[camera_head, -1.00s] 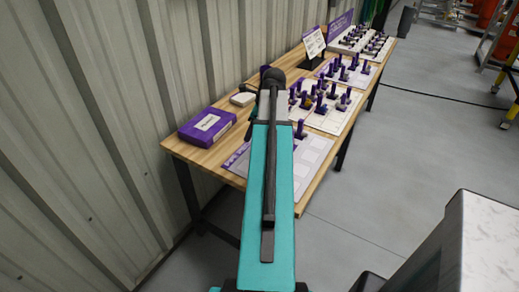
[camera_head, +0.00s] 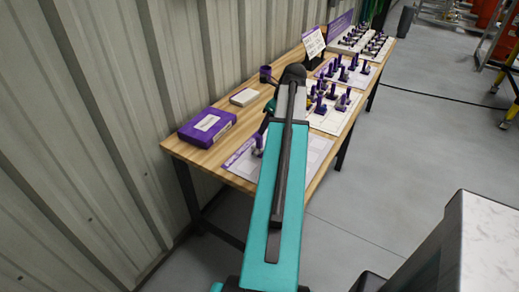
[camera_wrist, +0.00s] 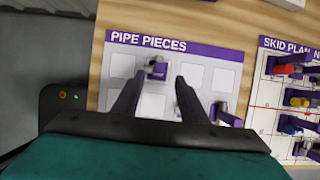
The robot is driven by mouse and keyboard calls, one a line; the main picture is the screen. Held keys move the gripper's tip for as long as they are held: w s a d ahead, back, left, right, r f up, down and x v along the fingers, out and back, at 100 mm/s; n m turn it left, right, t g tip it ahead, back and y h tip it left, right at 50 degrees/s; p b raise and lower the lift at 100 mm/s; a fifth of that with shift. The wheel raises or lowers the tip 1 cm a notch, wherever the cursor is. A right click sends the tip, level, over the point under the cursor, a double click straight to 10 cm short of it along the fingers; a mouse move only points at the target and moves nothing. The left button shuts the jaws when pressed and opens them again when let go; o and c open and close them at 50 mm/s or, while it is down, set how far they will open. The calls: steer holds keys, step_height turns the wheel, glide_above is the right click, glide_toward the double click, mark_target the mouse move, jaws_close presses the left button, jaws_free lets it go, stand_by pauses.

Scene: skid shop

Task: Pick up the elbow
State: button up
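The elbow looks like one of the small purple-and-grey pieces on the white "PIPE PIECES" sheet (camera_wrist: 123,65), but I cannot tell its shape for sure. One piece (camera_wrist: 158,69) stands just beyond and between my fingertips in the wrist view. A second piece (camera_wrist: 226,115) is right of the right finger. My gripper (camera_wrist: 160,80) is open and empty, with its fingers spread above the sheet. In the head view one piece (camera_head: 258,145) shows on the sheet (camera_head: 240,163), left of my arm, which hides part of the sheet.
A "SKID PLAN" sheet (camera_wrist: 268,90) crowded with upright coloured pieces lies to the right in the wrist view. On the wooden table (camera_head: 185,153) are a purple box (camera_head: 208,127) and a pale block (camera_head: 244,97). A corrugated wall (camera_head: 110,110) runs along the left.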

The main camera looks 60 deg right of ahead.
mark_target(261, 137)
steer(key=shift+p+x, duration=0.5)
steer(key=shift+x, duration=3.1)
steer(key=shift+p+x, duration=0.75)
steer(key=shift+x, duration=1.85)
steer(key=shift+w+a, duration=0.1)
jaws_close()
steer(key=shift+r, duration=0.15)
step_height(261, 137, up, 10)
steer(key=b, duration=0.1)
steer(key=shift+b, duration=0.4)
